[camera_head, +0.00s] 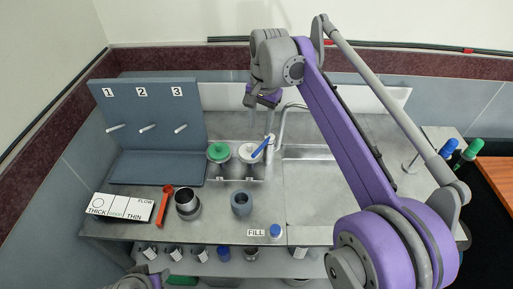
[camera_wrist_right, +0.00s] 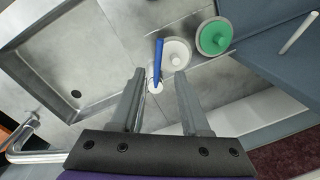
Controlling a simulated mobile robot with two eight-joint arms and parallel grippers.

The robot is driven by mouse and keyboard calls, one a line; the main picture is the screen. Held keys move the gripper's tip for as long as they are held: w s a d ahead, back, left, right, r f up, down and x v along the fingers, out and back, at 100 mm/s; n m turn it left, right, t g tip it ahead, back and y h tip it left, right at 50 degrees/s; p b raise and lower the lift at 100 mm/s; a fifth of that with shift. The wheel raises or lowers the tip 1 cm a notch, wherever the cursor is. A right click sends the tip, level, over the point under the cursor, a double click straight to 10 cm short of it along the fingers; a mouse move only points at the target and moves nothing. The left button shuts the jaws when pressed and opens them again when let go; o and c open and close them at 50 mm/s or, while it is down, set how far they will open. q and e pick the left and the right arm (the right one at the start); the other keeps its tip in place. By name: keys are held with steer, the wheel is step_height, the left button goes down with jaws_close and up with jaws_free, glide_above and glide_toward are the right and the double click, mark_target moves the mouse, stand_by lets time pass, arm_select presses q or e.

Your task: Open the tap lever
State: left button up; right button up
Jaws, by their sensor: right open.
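The tap's blue lever (camera_head: 261,148) sits on a pale post beside the sink in the head view. In the right wrist view the blue lever (camera_wrist_right: 158,58) rises from a round white cap (camera_wrist_right: 155,87). The chrome tap spout (camera_head: 283,119) arches beside the sink, and a chrome pipe (camera_wrist_right: 35,154) shows in the wrist view. My right gripper (camera_head: 261,112) is above and behind the lever, pointing down. Its fingers (camera_wrist_right: 160,75) are open and empty, with the lever showing between them, nearer the left finger. Contact cannot be told. Only part of my left arm shows at the bottom left.
A blue-grey peg board (camera_head: 150,105) is further left. The sink basin (camera_head: 320,185) is empty. Cups (camera_head: 242,204) and a red spoon (camera_head: 163,205) are in front.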

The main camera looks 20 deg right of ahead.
mark_target(257, 150)
steer(key=f, duration=0.7)
steer(key=f+b, duration=0.1)
steer(key=f, duration=0.2)
steer(key=shift+w+a+f, duration=0.25)
steer(key=shift+f, duration=0.05)
jaws_close()
stand_by(1.0)
